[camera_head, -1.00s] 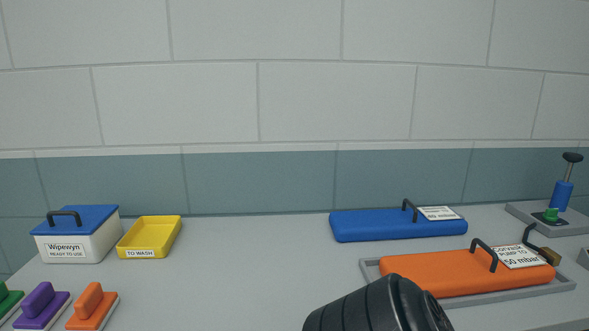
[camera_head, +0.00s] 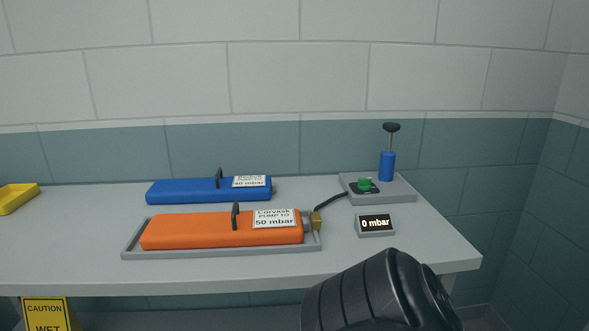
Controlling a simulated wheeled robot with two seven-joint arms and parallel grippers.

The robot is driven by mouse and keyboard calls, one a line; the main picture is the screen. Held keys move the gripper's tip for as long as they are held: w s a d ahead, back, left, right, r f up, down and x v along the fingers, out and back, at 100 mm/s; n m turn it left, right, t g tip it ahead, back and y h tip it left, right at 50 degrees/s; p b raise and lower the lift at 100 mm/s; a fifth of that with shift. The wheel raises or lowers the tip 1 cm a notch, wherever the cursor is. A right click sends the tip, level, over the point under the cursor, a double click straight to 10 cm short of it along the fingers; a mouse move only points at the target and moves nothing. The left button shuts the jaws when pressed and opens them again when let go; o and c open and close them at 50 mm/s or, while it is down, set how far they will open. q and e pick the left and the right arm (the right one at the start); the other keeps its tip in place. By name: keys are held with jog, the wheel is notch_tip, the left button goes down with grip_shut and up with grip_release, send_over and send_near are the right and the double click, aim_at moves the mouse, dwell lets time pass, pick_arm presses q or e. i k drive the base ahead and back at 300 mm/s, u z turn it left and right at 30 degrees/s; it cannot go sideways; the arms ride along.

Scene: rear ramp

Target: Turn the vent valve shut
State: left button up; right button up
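A green knob (camera_head: 365,183), which looks like the vent valve, sits on a dark square on the grey pump base (camera_head: 401,193) at the right of the table. Its exact turn position is too small to tell. A blue hand pump (camera_head: 387,165) with a black top handle stands beside it. A black hose (camera_head: 331,201) runs from the base to a brass fitting (camera_head: 316,221) at the end of the orange cushion (camera_head: 190,232). A gauge display (camera_head: 375,224) reads 0 mbar. A dark part of my own arm shows at the bottom; neither gripper is in view.
The orange cushion lies in a grey tray (camera_head: 220,254) and carries a label reading pump to 50 mbar. A blue cushion (camera_head: 190,192) lies behind it. A yellow tray (camera_head: 14,199) is at far left. A caution sign (camera_head: 47,314) stands below the table's front edge.

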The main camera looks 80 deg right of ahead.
aim_at(364, 184)
jog(key=z, duration=1.7)
